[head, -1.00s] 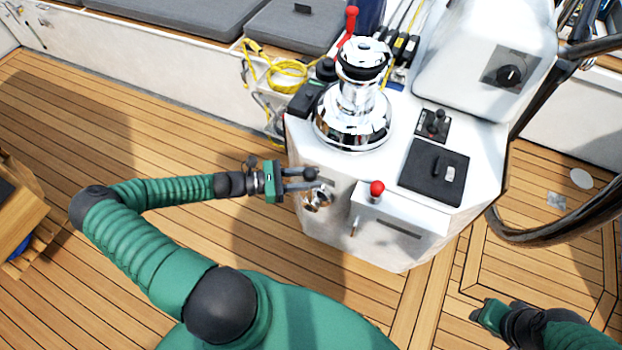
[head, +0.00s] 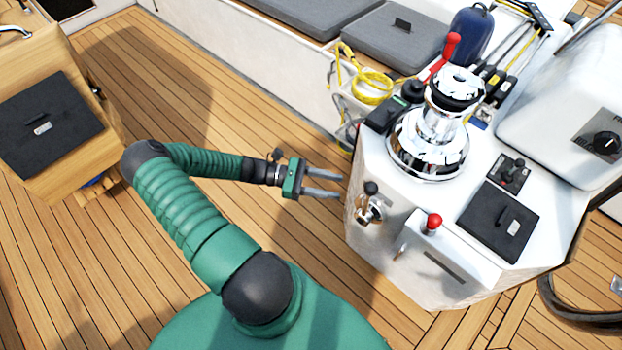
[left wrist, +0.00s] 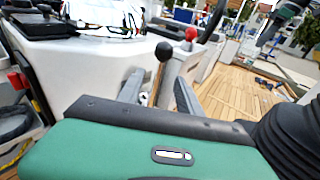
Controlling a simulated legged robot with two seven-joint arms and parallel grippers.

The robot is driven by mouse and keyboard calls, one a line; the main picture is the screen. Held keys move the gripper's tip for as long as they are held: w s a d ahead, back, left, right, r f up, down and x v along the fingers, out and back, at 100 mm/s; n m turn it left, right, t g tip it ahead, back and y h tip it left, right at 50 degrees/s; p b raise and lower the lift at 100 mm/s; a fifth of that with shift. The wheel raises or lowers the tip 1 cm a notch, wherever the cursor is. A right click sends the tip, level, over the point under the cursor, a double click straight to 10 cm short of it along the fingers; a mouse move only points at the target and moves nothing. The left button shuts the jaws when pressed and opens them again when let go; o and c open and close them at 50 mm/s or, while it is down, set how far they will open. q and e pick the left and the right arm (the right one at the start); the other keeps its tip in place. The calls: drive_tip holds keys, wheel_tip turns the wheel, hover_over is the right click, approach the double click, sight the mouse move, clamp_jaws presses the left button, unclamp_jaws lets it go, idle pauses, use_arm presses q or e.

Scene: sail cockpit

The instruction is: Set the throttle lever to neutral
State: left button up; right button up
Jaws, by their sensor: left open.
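A red-knobbed lever (head: 432,223) stands to the right on the console's lower ledge. A chrome winch (head: 430,140) and a black hatch panel (head: 498,220) are on top. A wooden box (head: 60,170) stands at left. Open teak deck lies around my left arm.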

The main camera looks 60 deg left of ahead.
use_arm(q)
drive_tip(key=v, duration=0.6)
